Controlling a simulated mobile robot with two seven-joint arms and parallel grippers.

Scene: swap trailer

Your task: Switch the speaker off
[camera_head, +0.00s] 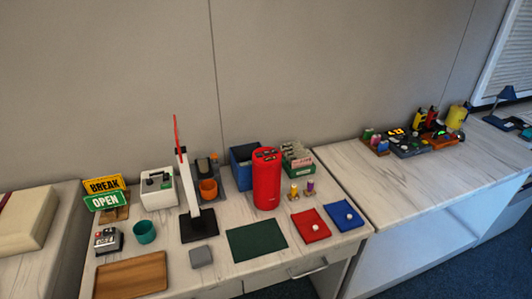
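A red cylindrical speaker (267,182) stands upright on the near table, right of its middle. Its dark top carries small buttons, too small to read, so I cannot tell whether it is on. Neither of my grippers shows in the head view, and nothing touches the speaker.
A blue bin (243,166) and a green box of cards (298,160) stand behind the speaker. A dark green mat (257,240) lies in front. Red (312,226) and blue (344,216) trays sit to the right. A tall white stand with a red arm (191,187) rises at left.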

